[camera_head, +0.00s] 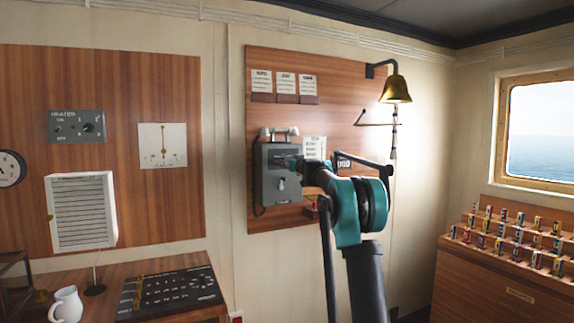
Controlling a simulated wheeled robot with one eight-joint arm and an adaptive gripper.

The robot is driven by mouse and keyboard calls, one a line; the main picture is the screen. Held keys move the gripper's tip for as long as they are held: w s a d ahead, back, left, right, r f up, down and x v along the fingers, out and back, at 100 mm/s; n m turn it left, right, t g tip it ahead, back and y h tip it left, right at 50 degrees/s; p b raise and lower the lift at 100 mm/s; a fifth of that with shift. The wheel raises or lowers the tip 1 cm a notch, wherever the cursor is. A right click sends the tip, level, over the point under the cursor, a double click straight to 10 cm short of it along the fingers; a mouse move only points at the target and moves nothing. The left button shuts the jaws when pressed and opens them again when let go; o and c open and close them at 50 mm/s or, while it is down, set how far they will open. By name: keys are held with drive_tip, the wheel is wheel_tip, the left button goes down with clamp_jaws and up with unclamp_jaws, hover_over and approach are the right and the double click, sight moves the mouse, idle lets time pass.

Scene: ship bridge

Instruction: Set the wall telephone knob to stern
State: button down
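The wall telephone (278,190) is a grey box with a handset (278,132) lying across its top, mounted on the right wooden wall panel. A small pale knob or lever (281,184) shows on the lower part of its front. Its labels are too small to read, so its setting cannot be told. My gripper (292,163) is in front of the upper right part of the telephone and hides some of its front. The fingertips are small and dark here, and contact cannot be told. My teal and black arm reaches up from the lower right.
A brass bell (396,88) with a hanging rope is right of the telephone. Paper notices (285,83) hang above it. A heater panel (77,126) is on the left wall. A console (170,291) and white jug (66,304) stand lower left. A wooden flag rack (500,265) stands right.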

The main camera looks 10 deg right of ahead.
drive_tip(key=shift+m, duration=0.3)
drive_tip(key=m, duration=2.6)
idle(0.4)
drive_tip(key=c, duration=1.2)
unclamp_jaws()
drive_tip(key=shift+s, duration=0.1)
drive_tip(key=v, duration=1.2)
drive_tip(key=shift+r, duration=0.1)
